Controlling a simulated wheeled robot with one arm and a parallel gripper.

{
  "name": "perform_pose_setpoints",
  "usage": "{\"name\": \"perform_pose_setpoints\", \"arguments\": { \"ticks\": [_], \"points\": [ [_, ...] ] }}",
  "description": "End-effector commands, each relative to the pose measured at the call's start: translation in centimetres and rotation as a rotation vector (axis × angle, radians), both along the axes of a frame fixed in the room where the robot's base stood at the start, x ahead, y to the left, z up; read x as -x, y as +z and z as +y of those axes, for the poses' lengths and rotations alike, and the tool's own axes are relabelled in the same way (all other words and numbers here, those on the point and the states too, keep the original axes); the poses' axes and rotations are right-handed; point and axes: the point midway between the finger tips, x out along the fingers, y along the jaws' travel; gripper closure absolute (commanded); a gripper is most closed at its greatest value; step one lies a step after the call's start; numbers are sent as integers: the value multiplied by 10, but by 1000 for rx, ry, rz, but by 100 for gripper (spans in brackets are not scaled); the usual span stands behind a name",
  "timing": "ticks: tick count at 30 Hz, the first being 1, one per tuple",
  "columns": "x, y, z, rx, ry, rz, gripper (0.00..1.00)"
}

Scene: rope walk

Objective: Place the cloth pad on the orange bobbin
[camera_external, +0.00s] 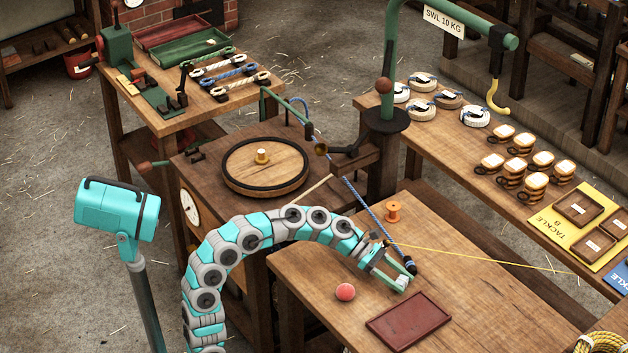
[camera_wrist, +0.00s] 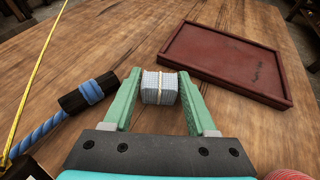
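The cloth pad (camera_wrist: 159,90) is a small light grey folded bundle with a pale tie around it. My gripper (camera_wrist: 160,85) has one green finger against each side of it. In the external view my gripper (camera_external: 396,279) is low over the front wooden table with the pale pad (camera_external: 402,282) at its fingertips. I cannot tell whether the pad touches the table. The orange bobbin (camera_external: 393,211) stands upright on the same table, farther back than my gripper. It is not visible in the wrist view.
A dark red tray (camera_external: 410,322) lies in front of my gripper, and a pink ball (camera_external: 345,291) is to its left. A blue rope (camera_external: 370,209) with a black end (camera_external: 410,265) and a taut yellow line (camera_external: 480,257) lie between gripper and bobbin.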

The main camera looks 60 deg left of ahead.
Motion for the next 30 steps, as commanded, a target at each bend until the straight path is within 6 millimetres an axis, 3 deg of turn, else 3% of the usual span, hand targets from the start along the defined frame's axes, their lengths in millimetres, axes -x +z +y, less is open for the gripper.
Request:
{"name": "perform_pose_setpoints", "arguments": {
  "ticks": [7, 17, 30],
  "points": [
    [0, 0, 0, 0, 0, -1, 15],
    [0, 2, 0, -2, -2, -2, 15],
    [28, 36, 70, 0, 2, -2, 15]
  ]
}}
